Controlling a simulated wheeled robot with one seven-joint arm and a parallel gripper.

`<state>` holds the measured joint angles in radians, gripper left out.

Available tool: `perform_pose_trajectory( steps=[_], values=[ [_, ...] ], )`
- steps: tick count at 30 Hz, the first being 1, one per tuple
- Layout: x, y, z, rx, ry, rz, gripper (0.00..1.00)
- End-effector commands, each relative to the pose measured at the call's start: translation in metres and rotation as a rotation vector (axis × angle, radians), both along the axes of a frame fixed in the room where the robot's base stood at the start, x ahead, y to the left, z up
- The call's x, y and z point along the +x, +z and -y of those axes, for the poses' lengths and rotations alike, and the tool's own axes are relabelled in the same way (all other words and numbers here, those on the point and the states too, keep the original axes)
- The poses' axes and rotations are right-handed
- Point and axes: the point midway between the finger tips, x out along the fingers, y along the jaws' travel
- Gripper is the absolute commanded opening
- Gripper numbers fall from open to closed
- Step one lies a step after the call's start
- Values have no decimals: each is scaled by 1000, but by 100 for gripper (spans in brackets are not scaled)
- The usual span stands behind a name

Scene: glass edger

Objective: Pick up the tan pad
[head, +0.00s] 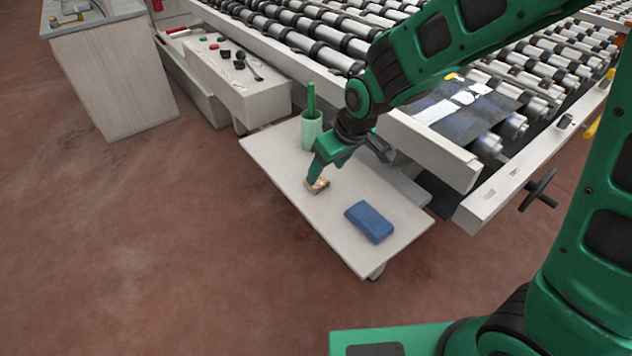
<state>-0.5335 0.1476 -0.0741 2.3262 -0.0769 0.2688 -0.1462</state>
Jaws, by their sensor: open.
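The tan pad (318,187) is a small block lying on the pale shelf (268,153) beside the roller conveyor. My green gripper (313,183) points down at the pad, with its near fingertip overlapping the pad's left part in the picture. The gripper is open. Its other finger is mostly hidden behind the gripper body, so I cannot tell whether the fingers straddle the pad or touch it.
A blue block (370,222) lies on the shelf to the right of the pad. A light green cup (311,131) holding a green stick stands behind the gripper. The roller conveyor's frame (430,150) borders the shelf. A control box (250,90) stands at back left.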

Motion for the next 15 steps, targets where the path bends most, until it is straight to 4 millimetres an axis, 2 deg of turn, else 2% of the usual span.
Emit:
perform_pose_trajectory(
  steps=[9, 15],
  values=[
    [10, -30, -17, -2, 0, -3, 61],
    [15, -44, -20, -1, 0, -1, 61]
  ],
)
